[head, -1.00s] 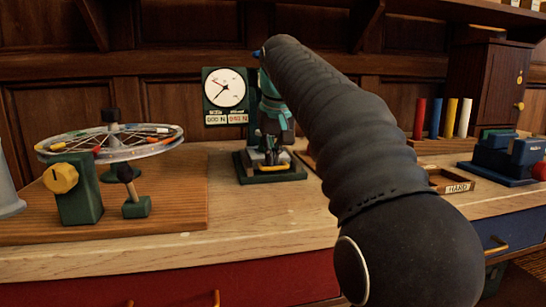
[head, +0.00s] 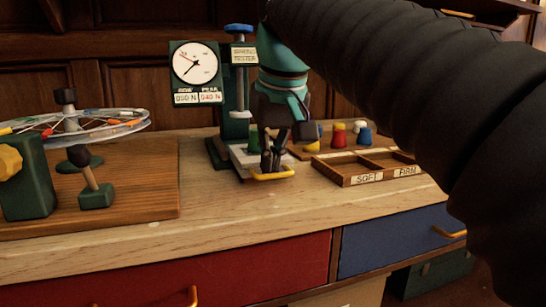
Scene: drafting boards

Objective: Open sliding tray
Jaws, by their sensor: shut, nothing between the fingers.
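The spring tester stands at the back of the bench, with a green base, a steel column with a blue top (head: 238,72) and a round dial (head: 196,66). A light grey sliding tray (head: 247,164) with a yellow front handle (head: 272,175) sits low at its base. My gripper (head: 270,164) points down from its green wrist, its fingers shut and empty, right at the tray's front, just behind or above the handle bar. Whether they touch the handle I cannot tell. My gripper and wrist hide part of the tester and tray.
A wooden box labelled SOFT and FIRM (head: 366,168) lies to the right, with several coloured plugs (head: 339,136) behind it. A spoked wheel stand (head: 78,135) on a wooden board is at the left. Red (head: 230,268) and blue (head: 398,240) drawers front the bench.

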